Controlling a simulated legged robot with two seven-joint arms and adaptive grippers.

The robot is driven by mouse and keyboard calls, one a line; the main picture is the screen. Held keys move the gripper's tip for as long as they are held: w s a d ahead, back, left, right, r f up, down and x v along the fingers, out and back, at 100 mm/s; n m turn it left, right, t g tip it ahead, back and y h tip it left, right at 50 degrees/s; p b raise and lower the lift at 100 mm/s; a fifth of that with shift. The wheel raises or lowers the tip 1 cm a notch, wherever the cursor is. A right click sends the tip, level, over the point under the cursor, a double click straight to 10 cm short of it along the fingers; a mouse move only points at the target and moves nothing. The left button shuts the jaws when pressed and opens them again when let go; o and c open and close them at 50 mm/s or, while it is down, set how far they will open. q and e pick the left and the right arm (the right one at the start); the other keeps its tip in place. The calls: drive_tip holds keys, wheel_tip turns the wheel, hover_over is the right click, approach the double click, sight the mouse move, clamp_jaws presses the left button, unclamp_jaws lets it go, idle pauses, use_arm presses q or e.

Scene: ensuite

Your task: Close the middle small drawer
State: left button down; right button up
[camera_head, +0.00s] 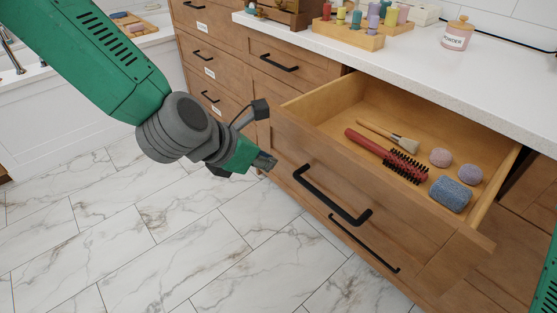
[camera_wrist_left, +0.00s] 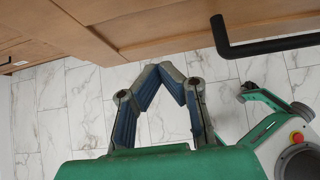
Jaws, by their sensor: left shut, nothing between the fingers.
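A wooden drawer (camera_head: 440,221) stands pulled well out under the white counter in the head view. Its black bar handle (camera_head: 332,196) is on the front face. The handle also shows at the upper right of the wrist view (camera_wrist_left: 270,46). My left gripper (camera_head: 268,162) is beside the left end of the drawer front, left of the handle and apart from it. In the wrist view its two fingers (camera_wrist_left: 176,80) meet at the tips with nothing between them. My right gripper is not in view; only a green part of my body shows at the right edge.
Inside the drawer lie a red hairbrush (camera_head: 385,152), a makeup brush (camera_head: 388,133), two round puffs and a blue roll (camera_head: 450,194). Shut drawers (camera_head: 285,60) stand to the left. The counter (camera_head: 440,60) holds bottles and a powder jar (camera_head: 457,34). The marble floor (camera_head: 170,240) is clear.

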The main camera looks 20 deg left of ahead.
sight(286, 155)
use_arm(q)
drive_tip(key=shift+w+d+r, duration=0.15)
drive_tip(key=shift+w+d, duration=0.3)
drive_tip(key=shift+w, duration=0.2)
drive_tip(key=shift+w+d+r, duration=0.1)
drive_tip(key=shift+w+d, duration=0.3)
drive_tip(key=shift+w, duration=0.2)
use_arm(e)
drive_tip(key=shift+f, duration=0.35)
